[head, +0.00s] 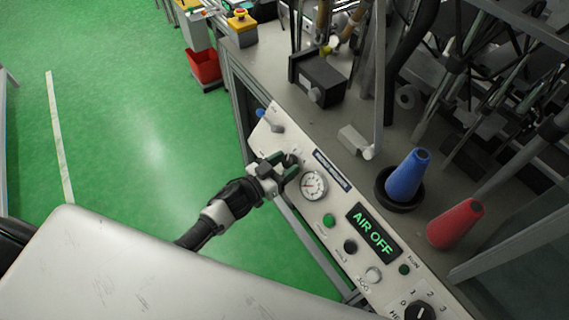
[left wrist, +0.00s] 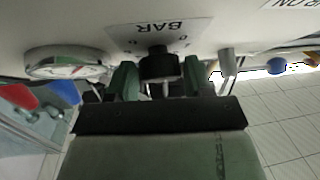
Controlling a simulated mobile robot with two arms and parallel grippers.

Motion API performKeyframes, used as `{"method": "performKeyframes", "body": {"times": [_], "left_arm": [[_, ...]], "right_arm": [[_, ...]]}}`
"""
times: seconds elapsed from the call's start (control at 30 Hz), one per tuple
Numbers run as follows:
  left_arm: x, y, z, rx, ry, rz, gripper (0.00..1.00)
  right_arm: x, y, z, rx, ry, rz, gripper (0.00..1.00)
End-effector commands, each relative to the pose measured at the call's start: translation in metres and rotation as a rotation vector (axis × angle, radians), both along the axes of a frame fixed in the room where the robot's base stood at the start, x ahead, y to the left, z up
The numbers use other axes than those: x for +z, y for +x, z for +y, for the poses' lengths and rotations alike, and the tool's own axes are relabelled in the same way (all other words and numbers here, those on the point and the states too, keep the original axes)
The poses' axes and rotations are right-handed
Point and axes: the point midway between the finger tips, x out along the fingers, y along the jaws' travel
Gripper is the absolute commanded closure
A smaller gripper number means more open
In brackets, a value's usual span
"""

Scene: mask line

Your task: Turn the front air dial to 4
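The front panel (head: 325,222) is a sloping white strip along the bench edge. My left gripper (head: 284,166) is at its upper part, beside the round gauge (head: 314,185). In the left wrist view a black knob (left wrist: 160,66) sits under an upside-down "BAR" label (left wrist: 160,27), with small marks around it. The two green fingers of my left gripper (left wrist: 160,82) stand on either side of this knob, with little or no gap. I cannot tell whether they touch it. The knob's pointer and setting are not readable. My right gripper is not in view.
A display (head: 373,232) reads "AIR OFF". A green button (head: 329,220) and several other controls lie along the panel. A second black dial (head: 419,312) with numbers is at the bottom right. A blue cone (head: 408,176) and a red cone (head: 455,224) stand behind.

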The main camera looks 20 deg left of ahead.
Motion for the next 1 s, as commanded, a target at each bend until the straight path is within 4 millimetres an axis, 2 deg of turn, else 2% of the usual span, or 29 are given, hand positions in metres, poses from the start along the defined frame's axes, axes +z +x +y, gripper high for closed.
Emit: {"method": "performKeyframes", "body": {"times": [0.03,0.2,0.57,1.0], "left_arm": [[0.0000,-0.0001,0.0002,0.000,0.000,0.000,0.56],[0.0000,-0.0002,0.0003,0.000,0.001,-0.001,0.80],[-0.0006,0.0005,0.0016,-0.044,0.045,-0.033,0.80],[-0.0003,0.0041,0.0058,-0.272,0.262,-0.203,0.80]], "right_arm": [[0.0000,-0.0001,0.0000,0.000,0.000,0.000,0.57],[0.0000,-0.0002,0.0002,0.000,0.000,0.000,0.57],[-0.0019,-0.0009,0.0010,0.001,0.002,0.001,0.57],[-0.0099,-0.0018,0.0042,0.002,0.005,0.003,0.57]]}}
